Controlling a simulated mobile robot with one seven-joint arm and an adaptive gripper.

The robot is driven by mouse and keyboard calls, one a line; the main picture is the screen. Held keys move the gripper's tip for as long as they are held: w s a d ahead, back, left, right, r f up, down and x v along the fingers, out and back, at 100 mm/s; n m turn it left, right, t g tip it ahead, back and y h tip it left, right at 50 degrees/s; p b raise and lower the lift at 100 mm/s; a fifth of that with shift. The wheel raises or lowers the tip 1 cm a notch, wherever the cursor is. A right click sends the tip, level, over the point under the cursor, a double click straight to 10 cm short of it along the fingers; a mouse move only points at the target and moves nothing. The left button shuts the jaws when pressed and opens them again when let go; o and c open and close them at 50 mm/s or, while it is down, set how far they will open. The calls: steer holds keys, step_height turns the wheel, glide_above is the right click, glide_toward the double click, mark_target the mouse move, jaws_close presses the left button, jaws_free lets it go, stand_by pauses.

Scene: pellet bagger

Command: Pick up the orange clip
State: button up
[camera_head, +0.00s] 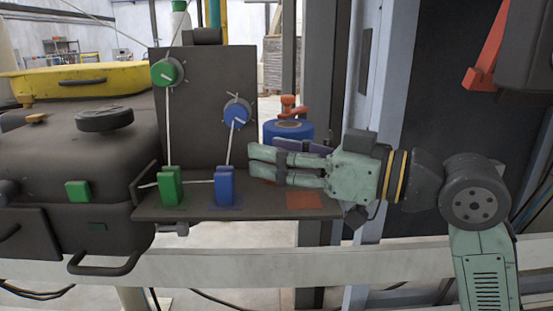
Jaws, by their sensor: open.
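My gripper (254,163) reaches in from the right above the dark shelf (260,206), its fingers pointing left and apart, with nothing seen between them. An orange piece (289,104) stands on top of a blue cylinder (287,131) behind the gripper. I cannot tell for sure that it is the orange clip. A flat orange-red square (304,201) lies bare on the shelf below the gripper. A green clip (171,187) and a blue clip (225,187) stand on the shelf to the left, the blue one just left of and below the fingertips.
White cords run from the green dial (167,72) and blue dial (237,113) on the dark upright panel (204,62) down to the clips. A dark machine (70,150) fills the left. A grey post stands behind my gripper. An orange-red bar (487,48) hangs at upper right.

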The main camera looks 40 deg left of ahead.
steer(key=shift+a, duration=0.4)
steer(key=shift+c, duration=0.2)
steer(key=c, duration=1)
